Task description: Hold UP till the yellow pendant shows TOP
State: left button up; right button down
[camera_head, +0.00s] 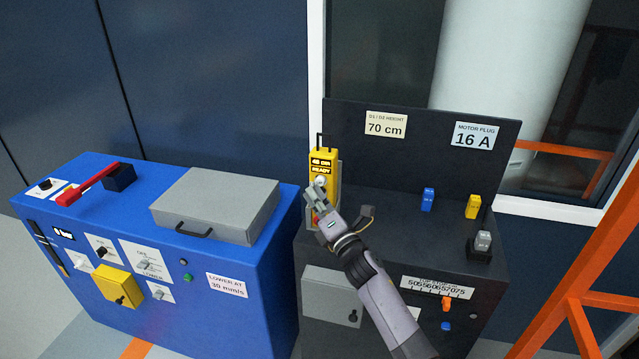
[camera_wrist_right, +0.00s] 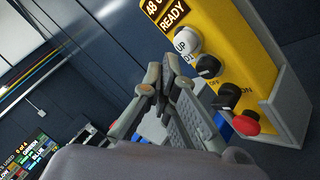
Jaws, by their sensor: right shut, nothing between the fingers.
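The yellow pendant (camera_head: 322,160) stands in a grey holder on the dark cabinet, and its display reads 48 cm and READY. In the right wrist view the pendant (camera_wrist_right: 235,50) fills the upper right, with a white UP button (camera_wrist_right: 187,40), black knobs below it and a red button (camera_wrist_right: 245,123). My right gripper (camera_head: 318,195) is shut and empty in front of the pendant. In the right wrist view its fingertips (camera_wrist_right: 166,72) are close to the UP button's lower left; I cannot tell whether they touch it. My left gripper is not in view.
A blue cabinet (camera_head: 240,319) with a red lever (camera_head: 87,184) and a grey lidded box (camera_head: 215,205) stands left. Blue (camera_head: 428,199) and yellow (camera_head: 472,206) plugs stand right on the dark cabinet. Signs read 70 cm and 16 A. An orange frame (camera_head: 600,300) is at far right.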

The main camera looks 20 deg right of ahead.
jog(key=shift+w, duration=0.1)
jog(key=shift+w+d+b, duration=0.25)
jog(key=shift+b, duration=0.05)
jog(key=shift+w+d+b, duration=0.3)
jog(key=shift+w, duration=0.15)
dwell(2.6)
jog(key=shift+s, duration=0.1)
dwell(3.7)
jog(key=shift+s+a, duration=0.55)
jog(key=shift+s, duration=0.15)
